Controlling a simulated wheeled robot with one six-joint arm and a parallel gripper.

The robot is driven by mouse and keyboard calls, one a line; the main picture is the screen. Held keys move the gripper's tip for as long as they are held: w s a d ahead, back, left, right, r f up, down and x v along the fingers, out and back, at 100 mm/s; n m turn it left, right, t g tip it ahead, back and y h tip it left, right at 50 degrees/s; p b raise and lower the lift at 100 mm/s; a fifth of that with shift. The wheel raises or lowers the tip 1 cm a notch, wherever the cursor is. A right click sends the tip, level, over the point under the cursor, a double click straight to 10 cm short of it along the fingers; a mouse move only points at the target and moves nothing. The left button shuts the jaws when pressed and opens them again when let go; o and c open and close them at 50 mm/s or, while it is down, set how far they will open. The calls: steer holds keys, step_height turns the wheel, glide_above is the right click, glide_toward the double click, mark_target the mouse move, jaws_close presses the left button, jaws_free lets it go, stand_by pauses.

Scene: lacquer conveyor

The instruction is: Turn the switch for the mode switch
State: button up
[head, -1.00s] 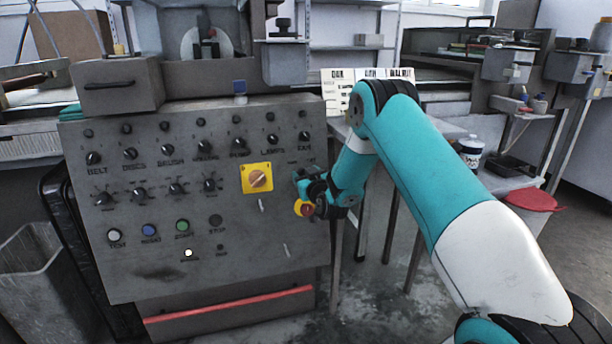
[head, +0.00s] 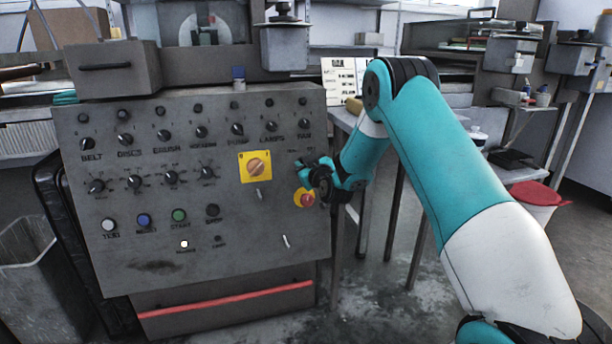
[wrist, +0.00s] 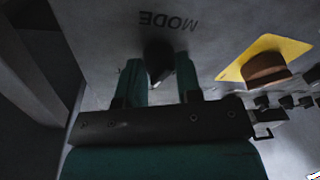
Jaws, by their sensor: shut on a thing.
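The grey control panel (head: 120,235) fills the left half of the head view. In the wrist view the word MODE shows upside down on it, beside the dark mode switch knob (wrist: 158,62). My gripper (wrist: 160,75) has one finger on each side of this knob and is shut on it. In the head view my gripper (head: 303,172) is at the panel's right edge and hides the mode switch.
A yellow plate with an orange rotary knob (head: 256,167) is left of my gripper. A red button on a yellow ring (head: 305,198) is just below it. Rows of black knobs, several push buttons and two small levers fill the panel.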

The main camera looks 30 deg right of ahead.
steer(key=n+y+b, duration=0.1)
steer(key=n+b, duration=0.4)
steer(key=shift+f, duration=0.2)
steer(key=n+g+b, duration=0.1)
steer(key=n+b, duration=0.2)
steer(key=n, duration=0.1)
steer(key=shift+r, duration=0.2)
steer(key=shift+n+y, duration=0.3)
steer(key=shift+n, duration=0.1)
steer(key=o, duration=0.9)
steer(key=shift+r, duration=0.1)
steer(key=s+r, duration=0.1)
steer(key=s, duration=0.4)
steer(key=s+a+r, duration=0.1)
steer(key=s, duration=1.1)
steer(key=shift+a+r+p, duration=0.2)
steer(key=shift+r+p, duration=0.15)
steer(key=shift+r, duration=0.05)
